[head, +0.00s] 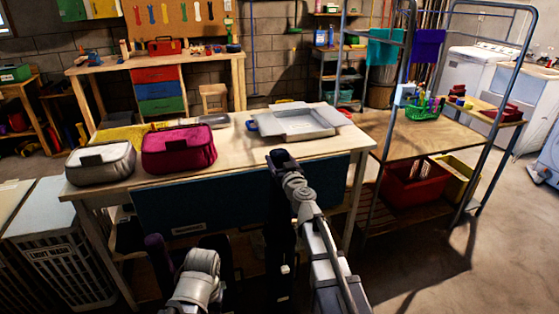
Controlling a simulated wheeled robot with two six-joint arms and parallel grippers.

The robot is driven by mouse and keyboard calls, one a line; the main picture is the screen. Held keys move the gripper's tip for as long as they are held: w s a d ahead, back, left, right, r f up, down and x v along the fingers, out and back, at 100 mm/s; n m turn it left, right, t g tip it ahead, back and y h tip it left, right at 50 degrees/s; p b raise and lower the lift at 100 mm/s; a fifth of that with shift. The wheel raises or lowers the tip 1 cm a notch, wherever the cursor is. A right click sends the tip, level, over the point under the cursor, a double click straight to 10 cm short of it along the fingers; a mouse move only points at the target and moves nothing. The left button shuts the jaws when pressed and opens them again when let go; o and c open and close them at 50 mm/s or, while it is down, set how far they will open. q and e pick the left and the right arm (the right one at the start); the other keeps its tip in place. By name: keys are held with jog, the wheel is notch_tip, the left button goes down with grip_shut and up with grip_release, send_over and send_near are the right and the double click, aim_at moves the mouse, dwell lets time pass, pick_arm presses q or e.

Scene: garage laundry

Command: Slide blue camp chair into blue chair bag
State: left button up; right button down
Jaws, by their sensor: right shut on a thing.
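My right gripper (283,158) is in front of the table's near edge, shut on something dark. A narrow dark upright shape (280,235) extends down below it. I cannot tell whether this is the blue camp chair. A wide dark blue panel-like thing (165,207) with a small pale label is under the table's front edge, left of the right gripper. I cannot tell whether it is the blue chair bag. My left arm shows at the bottom, with a dark end (215,247) low in front of the table; its fingers cannot be made out.
The wooden table (235,145) bears a grey case (100,165), a maroon case (178,150) and a pale tray (296,121). A metal-framed shelf (425,140) with red (415,190) and yellow bins stands right. White laundry hampers (55,245) stand left. Bare floor lies lower right.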

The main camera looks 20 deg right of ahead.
jog(key=shift+f+b, duration=10.9)
jog(key=shift+f, duration=0.2)
jog(key=shift+f+b, duration=0.35)
jog(key=shift+b, duration=0.05)
grip_release()
jog(key=shift+s, duration=0.15)
jog(key=s, duration=0.7)
jog(key=shift+s+d, duration=0.15)
jog(key=shift+s, duration=0.15)
